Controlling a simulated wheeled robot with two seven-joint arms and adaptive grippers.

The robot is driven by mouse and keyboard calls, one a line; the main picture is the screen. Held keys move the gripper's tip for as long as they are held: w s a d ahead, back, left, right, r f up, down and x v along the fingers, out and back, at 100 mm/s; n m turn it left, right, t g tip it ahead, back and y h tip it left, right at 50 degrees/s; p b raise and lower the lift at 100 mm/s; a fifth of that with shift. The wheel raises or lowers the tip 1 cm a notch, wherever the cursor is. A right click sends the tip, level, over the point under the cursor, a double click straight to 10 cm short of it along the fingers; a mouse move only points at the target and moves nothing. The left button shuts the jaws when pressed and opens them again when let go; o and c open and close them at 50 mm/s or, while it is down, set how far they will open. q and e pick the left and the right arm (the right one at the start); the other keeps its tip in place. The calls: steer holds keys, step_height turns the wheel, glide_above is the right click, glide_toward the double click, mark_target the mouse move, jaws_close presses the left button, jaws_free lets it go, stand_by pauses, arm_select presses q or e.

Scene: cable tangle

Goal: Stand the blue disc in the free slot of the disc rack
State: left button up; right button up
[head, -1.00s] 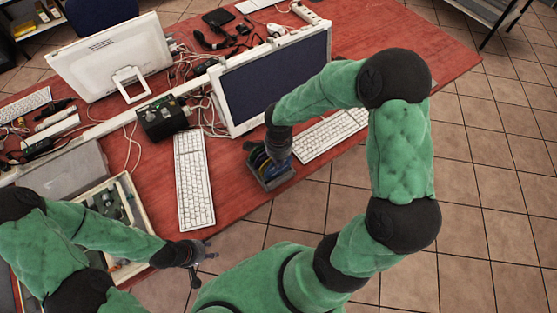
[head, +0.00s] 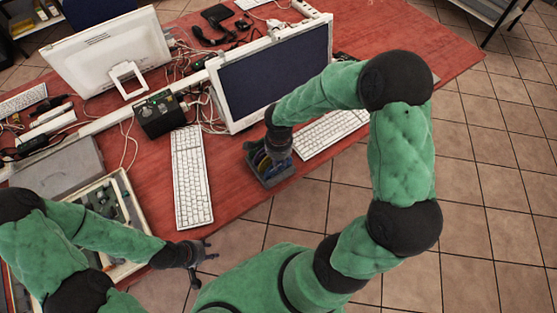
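The disc rack (head: 272,181) is a small dark grey holder near the table's front edge, between the two white keyboards. Coloured discs stand in it; a yellowish edge and a blue disc (head: 258,163) show at its left side. My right gripper (head: 276,152) is directly over the rack and points down at it. Its fingers are too small and too covered to tell whether they hold a disc. The slots are hidden by the gripper. My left gripper (head: 203,254) is at the front, off the table edge, with its fingers apart and nothing between them.
A monitor (head: 268,75) stands behind the rack. One keyboard (head: 190,178) lies left of it and another (head: 331,134) right of it. An open tray (head: 126,200) with circuit boards is at the left. Cables and a black box (head: 160,114) lie further back.

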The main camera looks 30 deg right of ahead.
stand_by(0.3)
step_height(320, 180, up, 12)
stand_by(0.6)
stand_by(0.6)
